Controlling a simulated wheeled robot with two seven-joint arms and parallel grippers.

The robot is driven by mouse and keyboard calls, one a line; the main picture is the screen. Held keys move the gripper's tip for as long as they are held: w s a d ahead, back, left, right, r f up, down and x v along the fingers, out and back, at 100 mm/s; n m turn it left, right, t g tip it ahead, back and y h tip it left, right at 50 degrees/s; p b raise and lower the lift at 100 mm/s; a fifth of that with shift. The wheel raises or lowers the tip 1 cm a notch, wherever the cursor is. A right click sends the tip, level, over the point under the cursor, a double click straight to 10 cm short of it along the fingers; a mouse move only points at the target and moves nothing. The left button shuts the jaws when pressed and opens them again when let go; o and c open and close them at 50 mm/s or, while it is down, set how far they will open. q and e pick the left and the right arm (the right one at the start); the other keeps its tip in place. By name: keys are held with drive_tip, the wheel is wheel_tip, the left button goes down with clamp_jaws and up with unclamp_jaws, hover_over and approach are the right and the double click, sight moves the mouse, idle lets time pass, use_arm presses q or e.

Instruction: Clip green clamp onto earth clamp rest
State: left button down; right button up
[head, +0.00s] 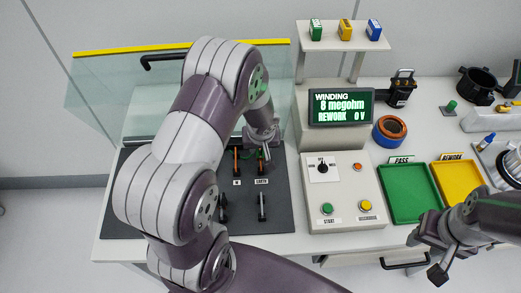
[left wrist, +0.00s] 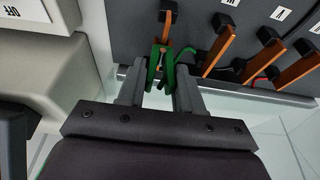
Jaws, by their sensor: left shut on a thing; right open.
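The green clamp (left wrist: 168,72) is held between the fingers of my left gripper (left wrist: 160,92) in the left wrist view. A green cable loops from it to the right. The orange earth clamp rest (left wrist: 167,28), with a black base, meets the clamp's jaws; I cannot tell whether they are clipped around it. In the head view my left gripper (head: 262,138) is above the EARTH label (head: 261,181), and my arm hides part of the area. My right gripper (head: 428,256) is open and empty, in front of the green tray.
More orange rests (left wrist: 222,48) stand beside the earth rest on the dark panel (head: 275,215). A glass guard (head: 110,95) is behind. The control box (head: 340,190), PASS tray (head: 408,218) and REWORK tray (head: 457,209) lie to the right.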

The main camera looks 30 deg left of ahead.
use_arm(q)
drive_tip(key=shift+r, duration=0.15)
drive_tip(key=shift+r+p, duration=0.35)
drive_tip(key=shift+r, duration=0.1)
drive_tip(key=shift+r, duration=0.15)
drive_tip(key=shift+r+p, duration=1.95)
drive_tip(key=shift+r, duration=0.4)
